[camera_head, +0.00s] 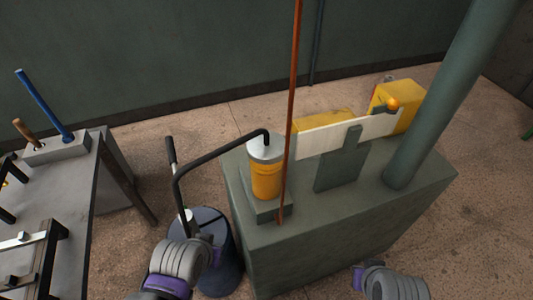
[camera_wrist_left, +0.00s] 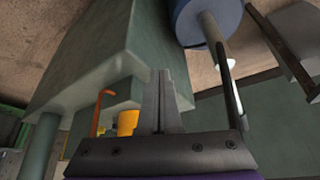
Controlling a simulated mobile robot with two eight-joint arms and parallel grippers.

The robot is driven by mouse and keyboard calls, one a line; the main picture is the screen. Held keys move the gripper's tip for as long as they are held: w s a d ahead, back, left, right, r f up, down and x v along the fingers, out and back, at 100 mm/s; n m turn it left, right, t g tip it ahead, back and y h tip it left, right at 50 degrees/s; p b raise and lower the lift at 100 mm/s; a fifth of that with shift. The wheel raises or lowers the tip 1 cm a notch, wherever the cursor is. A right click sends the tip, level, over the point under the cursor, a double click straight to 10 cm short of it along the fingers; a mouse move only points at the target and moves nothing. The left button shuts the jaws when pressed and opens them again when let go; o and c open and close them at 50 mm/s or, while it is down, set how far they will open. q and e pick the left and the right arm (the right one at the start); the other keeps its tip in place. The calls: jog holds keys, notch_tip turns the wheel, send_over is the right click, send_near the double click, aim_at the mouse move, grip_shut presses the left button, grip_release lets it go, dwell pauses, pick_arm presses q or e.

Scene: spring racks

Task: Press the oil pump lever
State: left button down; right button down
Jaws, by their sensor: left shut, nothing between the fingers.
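A blue-grey drum (camera_head: 218,272) stands on the floor left of a green block. A lever with a black grip (camera_head: 170,150) and a pale collar rises at its back left. A black bent pipe (camera_head: 215,152) runs from a yellow cylinder (camera_head: 266,181) towards the drum. In the left wrist view, the drum (camera_wrist_left: 208,18) is at the top, and the lever (camera_wrist_left: 236,108) extends down from it, right of my fingers. My left gripper (camera_wrist_left: 161,80) is shut and empty, apart from the lever. In the head view my left arm partly covers the drum; its fingertips are hidden.
The green block (camera_head: 350,222) carries the yellow cylinder, an orange rod (camera_head: 292,100), a pale bar (camera_head: 345,135) and a thick green post (camera_head: 440,90). A grey table (camera_head: 75,190) stands at left. Floor shows between table and drum.

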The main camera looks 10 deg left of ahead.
pick_arm(q)
jog(key=shift+w, duration=0.1)
dwell(0.3)
jog(key=w+a+r+n+t+b, duration=0.25)
jog(key=w+a+r+t, duration=0.2)
jog(key=w+a, duration=0.65)
jog(key=w+a+r+n+t+y, duration=0.2)
jog(key=w+a+r+n+y, duration=0.2)
jog(key=w+a, duration=0.3)
jog(key=a, duration=0.4)
jog(key=shift+w+a, duration=0.25)
jog(key=shift+w, duration=0.1)
send_near(169, 146)
jog(key=w+a+r, duration=0.1)
jog(key=w+a, duration=0.1)
jog(key=w, duration=0.1)
jog(key=w+f, duration=0.1)
jog(key=f+b, duration=0.1)
jog(key=shift+w+d+f, duration=0.15)
jog(key=shift+w+f, duration=0.2)
jog(key=shift+f, duration=0.05)
jog(key=shift+w+f, duration=0.15)
jog(key=shift+f, duration=0.3)
